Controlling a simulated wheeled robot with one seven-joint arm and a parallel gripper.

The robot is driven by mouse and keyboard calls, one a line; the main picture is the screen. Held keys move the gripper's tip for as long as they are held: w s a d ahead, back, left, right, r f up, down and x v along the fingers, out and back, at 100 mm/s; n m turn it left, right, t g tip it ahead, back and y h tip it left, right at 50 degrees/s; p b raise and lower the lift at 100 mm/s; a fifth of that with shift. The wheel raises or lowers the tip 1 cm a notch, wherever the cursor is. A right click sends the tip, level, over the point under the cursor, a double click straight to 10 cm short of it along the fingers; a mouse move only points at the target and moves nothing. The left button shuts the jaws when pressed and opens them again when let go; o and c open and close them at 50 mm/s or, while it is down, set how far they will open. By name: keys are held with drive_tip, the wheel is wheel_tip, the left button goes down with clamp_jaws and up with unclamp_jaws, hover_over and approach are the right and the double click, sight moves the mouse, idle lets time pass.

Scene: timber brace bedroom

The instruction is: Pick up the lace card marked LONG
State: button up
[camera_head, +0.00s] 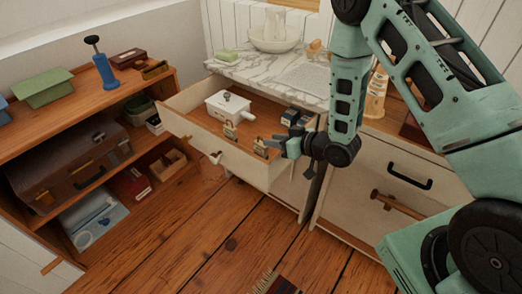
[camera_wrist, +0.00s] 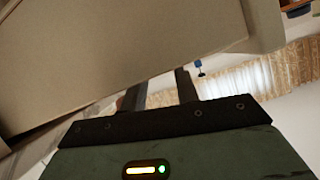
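No lettering is readable, so I cannot tell which thing is the lace card marked LONG. Two small tan-and-dark pieces, one at the drawer's front (camera_head: 230,129) and one closer to my gripper (camera_head: 260,148), stand at the open drawer's front edge. Two small dark blocks with pale faces (camera_head: 290,116) lie at the drawer's right. My gripper (camera_head: 282,145) is at the drawer's front right corner, close to the nearer piece. In the wrist view its two fingers (camera_wrist: 160,86) are apart, with nothing seen held between them. A large beige panel fills the upper left there.
The open drawer (camera_head: 190,131) also holds a white lidded box (camera_head: 229,106). A marble top (camera_head: 262,72) with a bowl (camera_head: 275,38) is above it. A wooden shelf (camera_head: 60,125) with a brown case (camera_head: 70,165) stands left. Floor (camera_head: 205,230) in front is mostly clear, except a brush (camera_head: 275,284).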

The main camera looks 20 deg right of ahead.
sight(261, 148)
drive_tip(key=shift+x, duration=1.4)
drive_tip(key=shift+r, duration=0.1)
clamp_jaws()
